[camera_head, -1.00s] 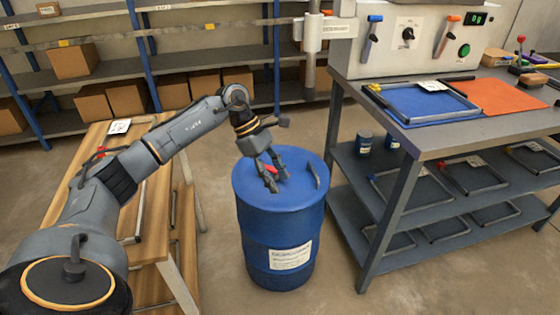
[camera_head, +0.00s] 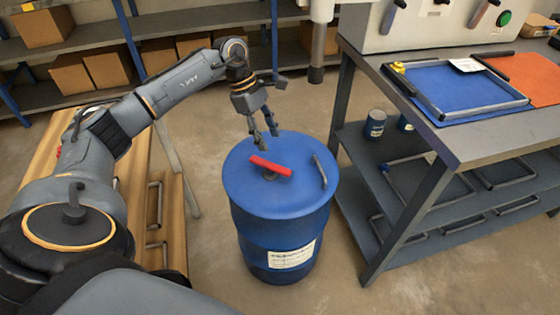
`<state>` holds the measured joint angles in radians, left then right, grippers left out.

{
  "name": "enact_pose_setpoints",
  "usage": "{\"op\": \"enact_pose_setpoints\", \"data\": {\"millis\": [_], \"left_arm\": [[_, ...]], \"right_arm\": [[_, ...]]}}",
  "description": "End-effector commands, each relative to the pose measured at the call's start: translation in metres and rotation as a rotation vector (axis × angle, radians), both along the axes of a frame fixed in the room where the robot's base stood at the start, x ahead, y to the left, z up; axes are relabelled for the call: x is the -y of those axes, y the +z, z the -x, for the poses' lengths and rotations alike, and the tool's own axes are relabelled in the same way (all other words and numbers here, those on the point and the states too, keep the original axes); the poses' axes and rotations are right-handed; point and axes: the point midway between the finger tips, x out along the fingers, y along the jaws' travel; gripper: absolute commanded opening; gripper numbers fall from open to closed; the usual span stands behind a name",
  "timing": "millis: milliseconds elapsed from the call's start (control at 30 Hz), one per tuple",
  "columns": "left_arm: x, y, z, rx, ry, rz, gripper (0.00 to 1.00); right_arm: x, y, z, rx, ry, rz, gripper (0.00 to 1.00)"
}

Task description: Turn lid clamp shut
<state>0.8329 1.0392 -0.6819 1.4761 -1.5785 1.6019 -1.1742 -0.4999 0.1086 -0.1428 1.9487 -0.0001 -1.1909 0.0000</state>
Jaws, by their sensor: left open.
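A blue drum (camera_head: 280,225) stands upright on the floor in the middle of the head view, with a flat blue lid (camera_head: 285,192) on top. A red clamp handle (camera_head: 270,166) lies on the lid over a small dark pivot, slanting down to the right. A grey bar handle (camera_head: 320,171) sits on the lid's right side. My left gripper (camera_head: 268,141) is open and empty, pointing down above the lid's back edge, behind and apart from the red handle. My right gripper is out of view.
A grey metal workbench (camera_head: 440,150) stands close on the right, with a framed blue screen (camera_head: 462,88) on top and cans (camera_head: 375,124) on its lower shelf. A wooden stand (camera_head: 158,180) is at the left. Shelves with cardboard boxes (camera_head: 108,68) line the back. Floor around the drum is clear.

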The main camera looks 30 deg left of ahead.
Motion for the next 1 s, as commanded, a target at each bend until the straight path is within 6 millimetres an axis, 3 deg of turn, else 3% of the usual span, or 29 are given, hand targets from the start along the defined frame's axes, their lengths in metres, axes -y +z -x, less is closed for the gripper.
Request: {"op": "enact_pose_setpoints", "data": {"millis": [200, 400, 600, 900, 1000], "left_arm": [[0.02, -0.047, -0.001, -0.003, -0.001, 0.002, 0.45], [0.032, -0.077, -0.004, -0.001, 0.0, 0.001, 0.45], [0.037, -0.09, -0.004, 0.0, 0.001, 0.001, 0.45], [0.038, -0.092, -0.005, 0.001, 0.001, 0.001, 0.45], [0.038, -0.091, -0.005, 0.001, 0.001, 0.001, 0.25]], "right_arm": [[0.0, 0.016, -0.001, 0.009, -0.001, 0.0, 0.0], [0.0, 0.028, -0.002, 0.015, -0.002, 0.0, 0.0], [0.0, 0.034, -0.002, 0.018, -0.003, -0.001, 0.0], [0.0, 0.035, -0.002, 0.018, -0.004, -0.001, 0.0], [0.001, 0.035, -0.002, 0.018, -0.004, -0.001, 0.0]]}}
